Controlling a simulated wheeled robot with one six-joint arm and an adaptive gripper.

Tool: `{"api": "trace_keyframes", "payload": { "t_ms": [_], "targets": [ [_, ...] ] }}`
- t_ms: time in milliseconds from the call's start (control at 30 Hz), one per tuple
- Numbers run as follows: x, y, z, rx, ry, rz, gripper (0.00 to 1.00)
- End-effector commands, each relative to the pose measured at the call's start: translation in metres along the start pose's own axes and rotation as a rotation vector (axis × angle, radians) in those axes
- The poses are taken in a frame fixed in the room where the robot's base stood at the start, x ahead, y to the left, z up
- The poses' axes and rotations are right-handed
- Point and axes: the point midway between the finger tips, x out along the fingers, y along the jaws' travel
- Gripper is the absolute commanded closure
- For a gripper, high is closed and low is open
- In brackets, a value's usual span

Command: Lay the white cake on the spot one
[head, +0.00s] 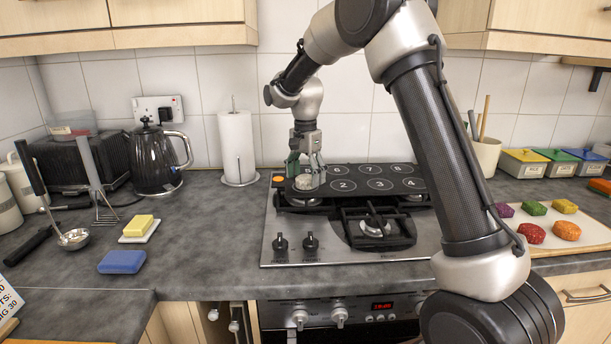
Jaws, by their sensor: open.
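A small greyish-white round cake (304,183) rests at the left end of the black board (360,196), which has numbered circles and lies over the back of the hob. Circles 2, 3 and 4 show in a row to its right. The circle marked one is not visible; the cake sits where it would fall in that row. My gripper (306,172) points down directly over the cake, with its fingers apart and around or just beside it. Whether a finger touches the cake is too small to tell.
A paper towel roll (237,148) and a black kettle (158,160) stand left of the board. A yellow block (139,225) and a blue block (122,262) lie on the counter. Coloured pieces lie on a pale board (577,217) at right.

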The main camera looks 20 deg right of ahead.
Motion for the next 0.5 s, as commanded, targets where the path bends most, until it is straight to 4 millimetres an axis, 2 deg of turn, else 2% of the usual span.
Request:
{"api": "trace_keyframes", "payload": {
  "t_ms": [167,267,367,500],
  "targets": [
    [-0.001,0.0,0.0,0.0,0.0,0.0,0.22],
    [-0.008,-0.001,0.0,0.0,0.001,-0.003,0.22],
    [-0.025,-0.001,0.0,0.0,0.001,-0.004,0.22],
    [-0.057,-0.001,0.0,0.0,0.002,-0.005,0.22]
  ]
}}
